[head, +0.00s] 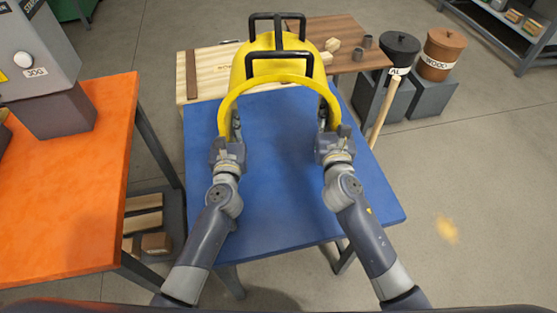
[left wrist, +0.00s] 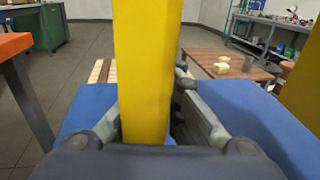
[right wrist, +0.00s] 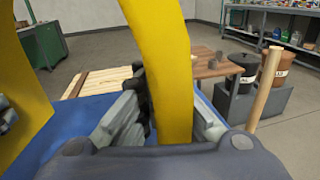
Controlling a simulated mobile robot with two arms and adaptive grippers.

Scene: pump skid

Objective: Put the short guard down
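The short guard (head: 327,92) is a yellow arched hood with black handles on top. It is over the far part of the blue table (head: 280,200), its arch upright. My left gripper (head: 230,138) is at the left leg of its near rim; in the left wrist view the yellow leg (left wrist: 148,70) stands between the fingers, which look closed on it. My right gripper (head: 333,132) is at the right leg; in the right wrist view the leg (right wrist: 165,80) is between the fingers, which look closed on it. Whether the guard's lower edges touch the table is hidden.
An orange bench (head: 75,190) with a grey machine (head: 35,50) stands at left. Behind the blue table are a pale wooden board (head: 205,75) and a brown table (head: 350,55). Black (head: 398,50) and brown (head: 443,50) bins stand back right. The blue table's near part is clear.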

